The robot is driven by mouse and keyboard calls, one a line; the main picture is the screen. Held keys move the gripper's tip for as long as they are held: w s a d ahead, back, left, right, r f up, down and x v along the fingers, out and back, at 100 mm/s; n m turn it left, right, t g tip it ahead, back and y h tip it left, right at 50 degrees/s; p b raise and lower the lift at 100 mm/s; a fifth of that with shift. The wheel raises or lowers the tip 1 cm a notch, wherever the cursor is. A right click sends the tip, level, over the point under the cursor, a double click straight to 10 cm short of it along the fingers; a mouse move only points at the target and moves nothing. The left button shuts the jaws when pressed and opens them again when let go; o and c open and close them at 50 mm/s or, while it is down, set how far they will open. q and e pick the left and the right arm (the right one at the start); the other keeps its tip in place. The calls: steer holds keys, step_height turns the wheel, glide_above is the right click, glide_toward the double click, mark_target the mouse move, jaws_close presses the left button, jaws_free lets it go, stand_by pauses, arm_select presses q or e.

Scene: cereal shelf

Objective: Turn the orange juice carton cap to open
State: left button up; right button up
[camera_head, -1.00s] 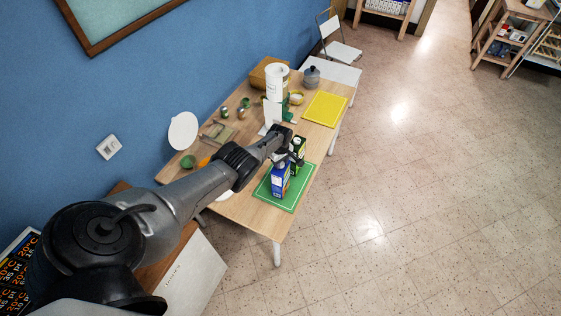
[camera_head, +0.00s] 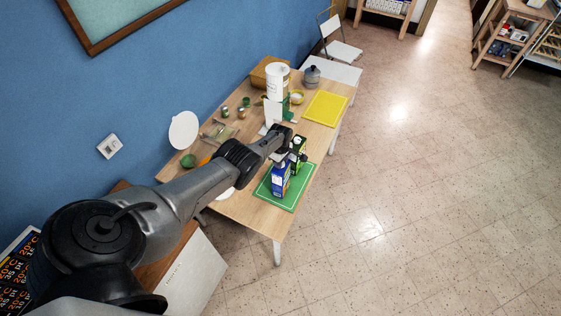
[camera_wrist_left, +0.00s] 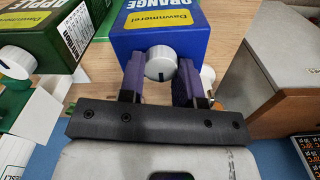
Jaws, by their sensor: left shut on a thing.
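The blue orange juice carton (camera_head: 281,181) stands on a green board (camera_head: 288,203) near the front end of the table. Its top with the word ORANGE also shows in the left wrist view (camera_wrist_left: 175,43). Its white cap (camera_wrist_left: 160,63) has a dark mark on it. My left gripper (camera_wrist_left: 161,68) has one purple finger on each side of the cap and is shut on it. In the head view my left gripper (camera_head: 287,156) is at the carton's top and partly hides it. My right gripper is not in view.
A green apple carton (camera_head: 299,152) stands close beside the orange carton, with its own white cap (camera_wrist_left: 16,62). A yellow board (camera_head: 326,108), a white canister (camera_head: 277,82) and small jars are farther back.

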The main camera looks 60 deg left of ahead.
arm_select(q)
steer(key=o, duration=0.9)
steer(key=shift+o, duration=0.2)
steer(key=shift+r, duration=0.1)
step_height(320, 180, up, 9)
steer(key=p, duration=0.8)
steer(key=shift+w, duration=0.1)
step_height(320, 180, up, 5)
steer(key=shift+f, duration=0.15)
